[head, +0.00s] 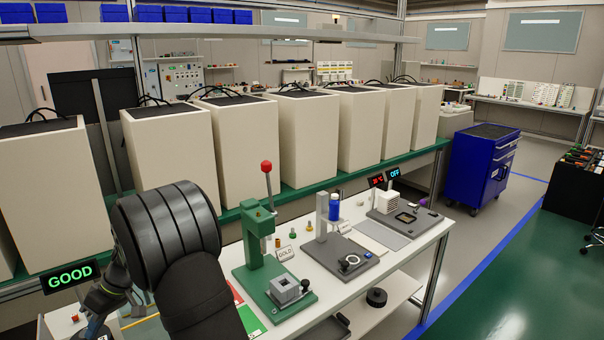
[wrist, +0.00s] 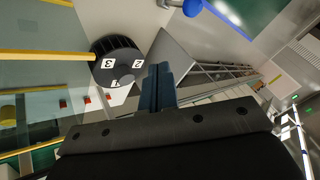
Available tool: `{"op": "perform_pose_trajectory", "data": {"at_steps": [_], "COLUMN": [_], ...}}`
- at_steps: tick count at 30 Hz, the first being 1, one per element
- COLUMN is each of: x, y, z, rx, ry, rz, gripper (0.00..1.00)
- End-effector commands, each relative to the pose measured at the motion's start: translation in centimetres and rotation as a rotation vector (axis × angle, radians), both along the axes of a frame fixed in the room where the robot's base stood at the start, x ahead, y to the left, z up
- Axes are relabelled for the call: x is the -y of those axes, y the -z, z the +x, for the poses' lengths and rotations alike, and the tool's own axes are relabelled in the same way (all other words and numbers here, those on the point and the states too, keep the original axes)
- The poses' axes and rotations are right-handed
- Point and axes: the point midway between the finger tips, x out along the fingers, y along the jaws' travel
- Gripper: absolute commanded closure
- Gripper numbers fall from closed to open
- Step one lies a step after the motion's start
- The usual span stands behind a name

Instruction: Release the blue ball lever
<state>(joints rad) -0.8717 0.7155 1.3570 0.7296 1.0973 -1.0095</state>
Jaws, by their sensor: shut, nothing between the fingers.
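The blue ball (wrist: 193,7) of a lever shows at the top edge of the wrist view, on a pale stem that runs off to the left of it. My gripper (wrist: 159,72) points toward that side, its fingers together and empty. A gap shows in the picture between the fingertips and the ball, so they are apart. In the head view my gripper is low at the left, largely behind my dark arm, and its fingertips are hard to make out. I cannot make out the blue ball lever in the head view.
A black dial (wrist: 117,62) with white number tiles is left of the fingers in the wrist view. In the head view, a green press (head: 258,235) with a red-ball lever stands on the white bench (head: 400,244). A lit GOOD sign (head: 70,276) is at left.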

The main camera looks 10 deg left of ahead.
Motion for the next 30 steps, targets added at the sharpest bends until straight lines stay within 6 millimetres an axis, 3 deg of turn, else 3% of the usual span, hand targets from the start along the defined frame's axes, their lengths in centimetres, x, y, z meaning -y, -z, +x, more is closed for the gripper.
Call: {"op": "perform_pose_trajectory", "data": {"at_steps": [7, 12, 17, 27, 30], "x": [-0.2, 0.0, -0.5, -2.5, -2.4], "y": [-3.0, -3.4, -1.6, 4.4, 5.2], "z": [0.2, 0.0, -1.1, -4.5, -6.0], "rx": [0.066, 0.081, 0.079, 0.079, 0.082], "ry": [-0.300, -0.402, -0.405, -0.403, -0.402], "rz": [0.009, 0.005, 0.004, 0.004, 0.006], "gripper": [1.00, 1.00, 1.00, 1.00, 1.00]}}
